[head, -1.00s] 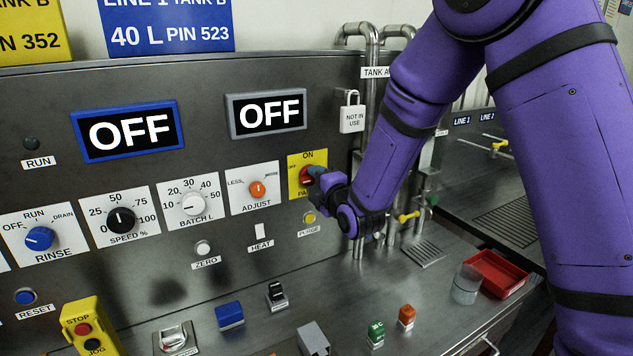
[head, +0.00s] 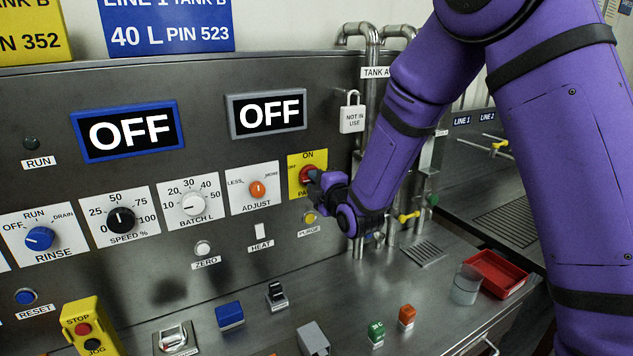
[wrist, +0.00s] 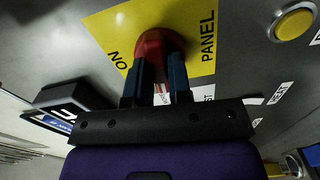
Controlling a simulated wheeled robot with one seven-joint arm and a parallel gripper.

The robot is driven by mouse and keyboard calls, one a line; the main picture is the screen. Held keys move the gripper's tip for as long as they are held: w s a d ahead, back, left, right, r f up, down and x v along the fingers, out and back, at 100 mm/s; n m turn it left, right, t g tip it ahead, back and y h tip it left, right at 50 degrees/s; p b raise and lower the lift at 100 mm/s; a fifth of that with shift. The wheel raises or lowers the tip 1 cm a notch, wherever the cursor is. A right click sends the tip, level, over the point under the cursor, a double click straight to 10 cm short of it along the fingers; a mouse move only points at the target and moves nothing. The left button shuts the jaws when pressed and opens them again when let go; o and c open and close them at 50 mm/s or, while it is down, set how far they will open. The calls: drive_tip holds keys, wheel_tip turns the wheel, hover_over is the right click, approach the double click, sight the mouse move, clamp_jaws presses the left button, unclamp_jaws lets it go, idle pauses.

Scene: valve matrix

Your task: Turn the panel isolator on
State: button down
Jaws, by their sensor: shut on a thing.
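The panel isolator is a red knob (head: 306,174) on a yellow plate (head: 294,188) marked ON at the top and OFF at the left. My gripper (head: 315,180) is at the knob from the right and covers part of it and of the plate's lower lettering. In the wrist view, the two dark blue fingers of my gripper (wrist: 158,68) are shut on either side of the red knob (wrist: 155,42). The yellow plate (wrist: 200,20) shows PANEL and ON there. I cannot tell exactly where the knob points.
Two displays, one blue-framed (head: 129,131) and one grey-framed (head: 266,112), both read OFF. The adjust dial (head: 257,189) is left of the isolator; the yellow purge button (head: 310,218) is just below. Pipes (head: 372,60) and a padlock tag (head: 352,117) stand to the right.

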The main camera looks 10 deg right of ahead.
drive_tip(key=shift+m, duration=8.4)
drive_tip(key=shift+f, duration=0.1)
drive_tip(key=c, duration=1.1)
unclamp_jaws()
drive_tip(key=shift+o, duration=0.3)
drive_tip(key=shift+s+d, duration=0.1)
drive_tip(key=shift+s, duration=0.05)
drive_tip(key=v, duration=1)
drive_tip(key=shift+s, duration=0.3)
